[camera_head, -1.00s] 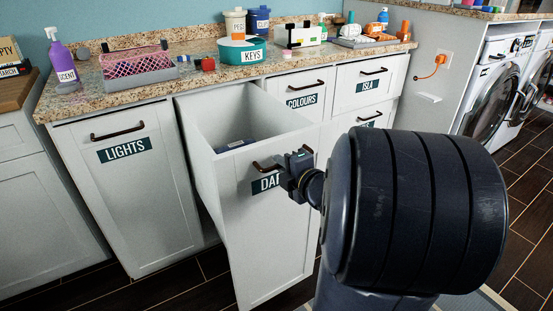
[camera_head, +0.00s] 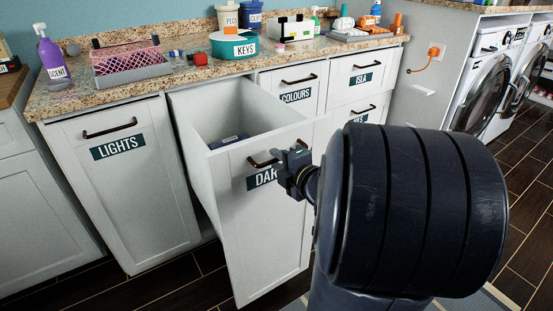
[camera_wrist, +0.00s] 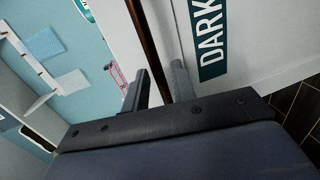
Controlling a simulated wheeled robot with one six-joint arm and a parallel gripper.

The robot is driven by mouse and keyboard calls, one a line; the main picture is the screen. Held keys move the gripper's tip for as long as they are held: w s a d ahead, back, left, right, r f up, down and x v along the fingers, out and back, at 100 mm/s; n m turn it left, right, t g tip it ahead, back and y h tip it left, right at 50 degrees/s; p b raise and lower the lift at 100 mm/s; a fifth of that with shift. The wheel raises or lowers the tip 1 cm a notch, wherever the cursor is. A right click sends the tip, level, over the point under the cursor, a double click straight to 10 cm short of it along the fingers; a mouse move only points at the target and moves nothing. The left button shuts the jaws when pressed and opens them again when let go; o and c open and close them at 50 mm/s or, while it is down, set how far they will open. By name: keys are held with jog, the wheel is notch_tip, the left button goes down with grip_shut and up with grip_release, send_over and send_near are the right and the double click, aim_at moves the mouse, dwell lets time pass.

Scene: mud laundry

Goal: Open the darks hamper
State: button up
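The darks hamper (camera_head: 255,235) is a white tilt-out or pull-out bin front with a dark "DARKS" label, partly covered by my gripper. It stands well out from the cabinet, its top open. A dark flat item (camera_head: 229,141) lies inside. Its brown bar handle (camera_head: 262,163) is at the top of the front. My gripper (camera_head: 292,166) is at the right part of this handle. In the wrist view the handle (camera_wrist: 148,45) runs between the two fingers (camera_wrist: 160,90), which sit close on either side of it. The "DARKS" label (camera_wrist: 210,45) is beside them.
The shut lights hamper (camera_head: 125,200) is at the left, and shut drawers (camera_head: 300,75) are at the right. The granite counter (camera_head: 190,87) above holds a pink basket (camera_head: 125,60), a teal keys tub (camera_head: 234,46) and several other items. Washers (camera_head: 484,95) stand far right.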

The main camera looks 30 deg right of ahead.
jog(key=p+v, duration=0.2)
jog(key=v, duration=0.7)
jog(key=shift+s, duration=0.35)
jog(key=shift+w, duration=0.1)
jog(key=b+x, duration=0.2)
jog(key=x, duration=0.7)
jog(key=shift+w+a+f, duration=0.1)
jog(key=shift+w, duration=0.2)
jog(key=shift+w+b, duration=0.35)
jog(key=shift+w, duration=0.35)
